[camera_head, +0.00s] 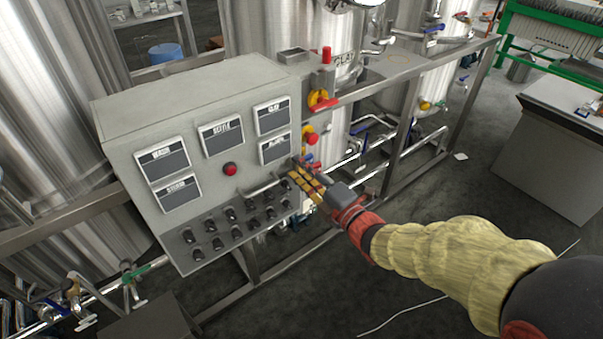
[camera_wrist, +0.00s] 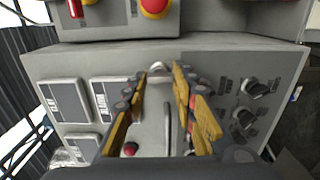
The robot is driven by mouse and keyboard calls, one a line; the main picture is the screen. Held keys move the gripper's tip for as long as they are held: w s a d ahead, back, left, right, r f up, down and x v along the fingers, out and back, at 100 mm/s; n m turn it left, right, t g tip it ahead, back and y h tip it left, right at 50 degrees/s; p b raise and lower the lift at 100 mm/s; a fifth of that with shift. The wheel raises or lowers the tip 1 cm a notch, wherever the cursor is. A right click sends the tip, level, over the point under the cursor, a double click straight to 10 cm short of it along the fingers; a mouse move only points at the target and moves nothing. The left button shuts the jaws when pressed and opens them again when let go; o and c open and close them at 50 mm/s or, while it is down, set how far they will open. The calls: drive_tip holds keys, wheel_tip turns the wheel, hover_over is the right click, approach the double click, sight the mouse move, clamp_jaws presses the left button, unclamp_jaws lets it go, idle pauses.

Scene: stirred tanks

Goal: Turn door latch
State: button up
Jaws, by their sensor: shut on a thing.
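The grey control cabinet (camera_head: 215,150) stands at the left centre, with its front face toward me. My gripper (camera_head: 299,172), with yellow fingers, is at the right edge of that face. In the wrist view, my gripper (camera_wrist: 158,72) has a finger on each side of a small pale latch (camera_wrist: 157,67) near the cabinet's edge. The fingers stand apart, closed on this latch. The latch's exact turn angle is hard to tell, and it is hidden by the fingers in the head view. A long bar handle (camera_wrist: 167,125) lies between the fingers, further from their tips.
Black knobs (camera_head: 228,213) and labelled displays (camera_head: 220,136) cover the cabinet face. A red button (camera_head: 230,169) sits between them. Red and yellow switches (camera_head: 318,98) are just beyond the gripper. A metal frame (camera_head: 395,75), pipes and steel tanks stand behind; floor is open at the lower right.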

drive_tip(key=o, duration=1.1)
drive_tip(key=v, duration=1.2)
